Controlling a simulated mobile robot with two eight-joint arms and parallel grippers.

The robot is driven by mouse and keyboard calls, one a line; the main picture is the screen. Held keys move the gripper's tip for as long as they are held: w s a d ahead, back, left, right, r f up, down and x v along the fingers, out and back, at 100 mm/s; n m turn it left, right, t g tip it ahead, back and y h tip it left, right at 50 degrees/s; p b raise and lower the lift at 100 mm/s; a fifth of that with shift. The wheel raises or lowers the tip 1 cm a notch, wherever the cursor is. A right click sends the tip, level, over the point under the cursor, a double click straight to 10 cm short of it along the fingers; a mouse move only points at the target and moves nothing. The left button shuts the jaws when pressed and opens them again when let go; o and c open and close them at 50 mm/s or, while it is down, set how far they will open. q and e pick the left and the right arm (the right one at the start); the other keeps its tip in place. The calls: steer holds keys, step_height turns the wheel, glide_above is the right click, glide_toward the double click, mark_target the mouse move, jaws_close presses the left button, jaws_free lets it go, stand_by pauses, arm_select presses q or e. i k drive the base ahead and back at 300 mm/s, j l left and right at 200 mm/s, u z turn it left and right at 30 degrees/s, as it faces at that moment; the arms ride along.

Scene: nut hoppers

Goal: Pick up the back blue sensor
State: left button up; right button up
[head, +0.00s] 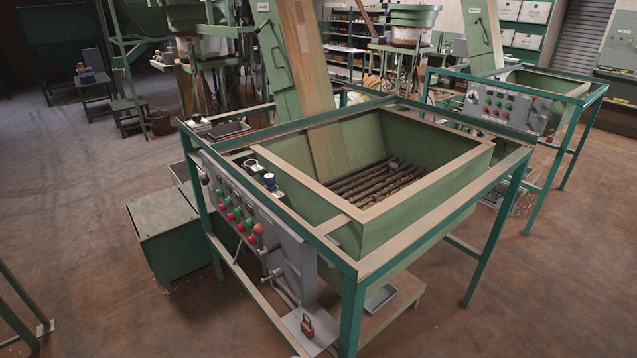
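One small blue-topped, pale-bodied sensor (269,181) stands upright on the left rim of the near hopper frame, above the control panel. Just behind it on the same rim is a round pale ring with a dark centre (251,164); no blue shows on it. I cannot tell whether a second blue sensor is here. Neither of my grippers is in view.
The near green hopper (465,168) holds several dark bars. Its control panel (235,205) has red and green buttons and a lever. A green box (160,215) stands left of it. A second hopper station (500,107) is behind right. The left floor is open.

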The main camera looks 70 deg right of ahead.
mark_target(269, 179)
steer(key=i+z, duration=0.15)
steer(key=z, duration=0.25)
steer(key=i+z, duration=0.15)
steer(key=z, duration=0.25)
steer(key=i+z, duration=0.2)
steer(key=z, duration=0.2)
steer(key=i+z, duration=0.15)
steer(key=z, duration=0.25)
